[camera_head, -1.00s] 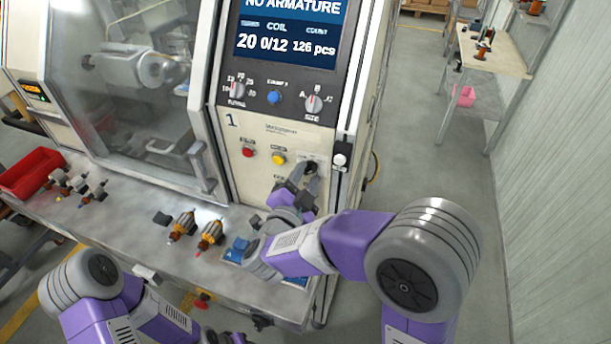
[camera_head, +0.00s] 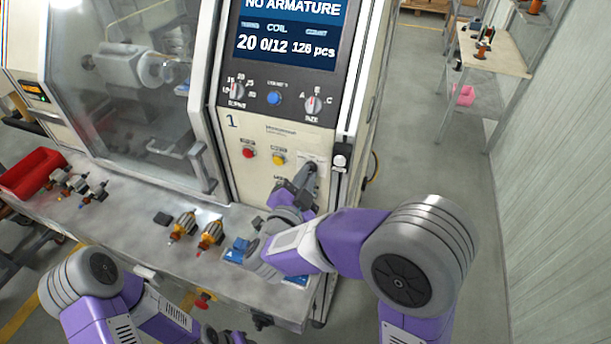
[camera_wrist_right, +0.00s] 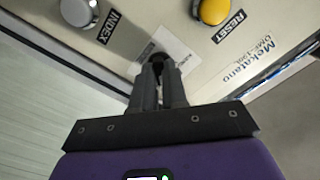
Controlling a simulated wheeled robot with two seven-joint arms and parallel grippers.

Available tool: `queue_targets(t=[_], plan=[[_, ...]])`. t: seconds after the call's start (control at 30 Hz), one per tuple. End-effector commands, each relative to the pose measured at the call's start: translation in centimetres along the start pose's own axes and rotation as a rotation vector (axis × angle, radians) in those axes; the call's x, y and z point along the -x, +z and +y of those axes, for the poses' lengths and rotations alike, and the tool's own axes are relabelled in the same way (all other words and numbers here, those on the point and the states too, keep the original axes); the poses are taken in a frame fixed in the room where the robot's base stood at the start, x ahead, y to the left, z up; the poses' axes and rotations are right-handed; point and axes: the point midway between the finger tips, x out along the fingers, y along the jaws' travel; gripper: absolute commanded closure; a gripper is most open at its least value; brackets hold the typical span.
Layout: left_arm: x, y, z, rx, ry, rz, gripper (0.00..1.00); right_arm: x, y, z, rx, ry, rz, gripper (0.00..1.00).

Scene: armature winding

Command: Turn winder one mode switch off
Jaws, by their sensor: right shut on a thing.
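The mode switch (camera_wrist_right: 158,60) is a small dark knob on a white label plate, on the lower right of the cream panel of winder one (camera_head: 262,215). My right gripper (camera_head: 310,168) reaches up to it from below and is shut on it. In the right wrist view the two fingertips (camera_wrist_right: 160,68) close around the knob and cover much of it, so its pointer direction cannot be told. My left arm (camera_head: 95,285) is at the lower left, and its gripper cannot be made out clearly near the bottom edge.
A red button (camera_head: 248,153) and a yellow button (camera_head: 278,158) sit left of the switch; the yellow RESET button (camera_wrist_right: 213,11) and grey INDEX knob (camera_wrist_right: 78,11) show close by in the wrist view. Armatures (camera_head: 183,226) and a red bin (camera_head: 32,172) rest on the ledge.

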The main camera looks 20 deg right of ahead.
Motion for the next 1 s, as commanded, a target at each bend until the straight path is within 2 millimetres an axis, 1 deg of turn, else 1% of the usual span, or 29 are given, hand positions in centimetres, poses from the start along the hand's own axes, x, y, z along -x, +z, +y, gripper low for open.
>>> queue_targets(t=[0.03, 0.6, 0.8, 1.0], plan=[[0.5, 0.0, 0.2, 0.0, 0.0, 0.0, 0.57, 0.0, -0.1, -0.1, 0.029, 0.001, -0.001, 1.0], [4.6, 0.2, 1.7, 0.0, 0.0, 0.0, 0.57, 0.0, -0.2, -0.1, 0.485, 0.0, -0.001, 1.0], [5.7, 0.2, 2.1, 0.0, 0.0, 0.0, 0.57, 0.0, -0.1, -0.1, 0.607, 0.0, -0.001, 1.0], [6.3, 0.3, 2.3, 0.0, 0.0, 0.0, 0.57, 0.0, -0.1, 0.0, 0.684, 0.0, -0.001, 1.0]])
